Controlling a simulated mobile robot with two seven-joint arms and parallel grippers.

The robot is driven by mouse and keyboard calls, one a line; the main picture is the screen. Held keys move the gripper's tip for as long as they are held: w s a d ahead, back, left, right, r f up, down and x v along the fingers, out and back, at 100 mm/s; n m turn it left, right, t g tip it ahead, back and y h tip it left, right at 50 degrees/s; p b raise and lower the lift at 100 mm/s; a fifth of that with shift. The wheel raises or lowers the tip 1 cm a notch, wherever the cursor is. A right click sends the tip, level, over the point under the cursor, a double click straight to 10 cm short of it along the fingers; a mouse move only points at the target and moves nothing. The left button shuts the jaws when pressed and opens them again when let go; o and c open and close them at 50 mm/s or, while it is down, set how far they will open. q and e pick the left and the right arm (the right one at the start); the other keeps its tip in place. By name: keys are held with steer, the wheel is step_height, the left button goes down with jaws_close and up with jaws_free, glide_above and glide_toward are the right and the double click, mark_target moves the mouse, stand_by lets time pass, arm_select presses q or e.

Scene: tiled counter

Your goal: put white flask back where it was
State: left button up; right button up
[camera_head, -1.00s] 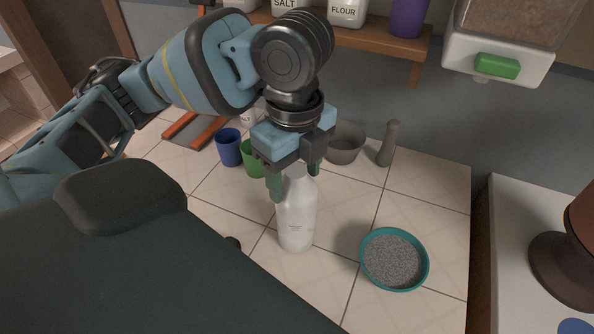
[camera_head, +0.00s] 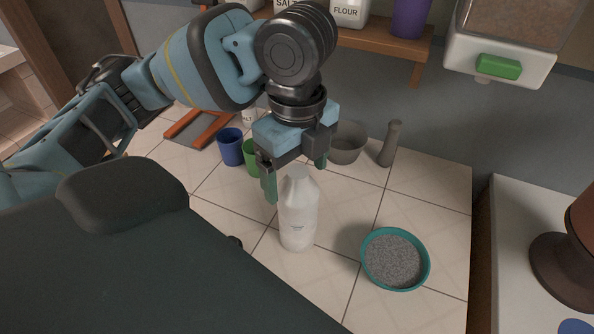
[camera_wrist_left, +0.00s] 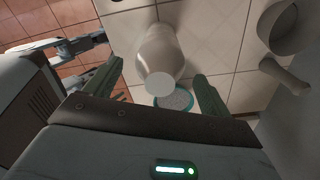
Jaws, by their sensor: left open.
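The white flask (camera_head: 298,215) stands upright on the tiled counter near the middle of the head view. My left gripper (camera_head: 294,180) is open, with its green fingers just above and around the flask's top. In the left wrist view the flask (camera_wrist_left: 160,60) shows between the two spread fingers of the left gripper (camera_wrist_left: 158,90), apart from both. My right gripper is not in view.
A teal bowl of grey grains (camera_head: 395,260) is to the flask's right. Behind are a blue cup (camera_head: 230,147), a green cup (camera_head: 252,158), a grey mortar (camera_head: 346,143) and a pestle (camera_head: 390,143). A shelf (camera_head: 425,42) hangs above. Tiles between flask and bowl are clear.

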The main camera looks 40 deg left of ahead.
arm_select(q)
step_height(320, 180, up, 12)
steer(key=p, duration=0.2)
steer(key=shift+f+p, duration=0.25)
steer(key=shift+p, duration=0.1)
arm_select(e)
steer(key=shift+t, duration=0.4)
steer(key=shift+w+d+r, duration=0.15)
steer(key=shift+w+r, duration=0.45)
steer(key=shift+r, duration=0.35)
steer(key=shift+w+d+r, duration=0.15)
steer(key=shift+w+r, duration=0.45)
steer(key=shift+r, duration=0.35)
arm_select(q)
steer(key=shift+a, duration=0.1)
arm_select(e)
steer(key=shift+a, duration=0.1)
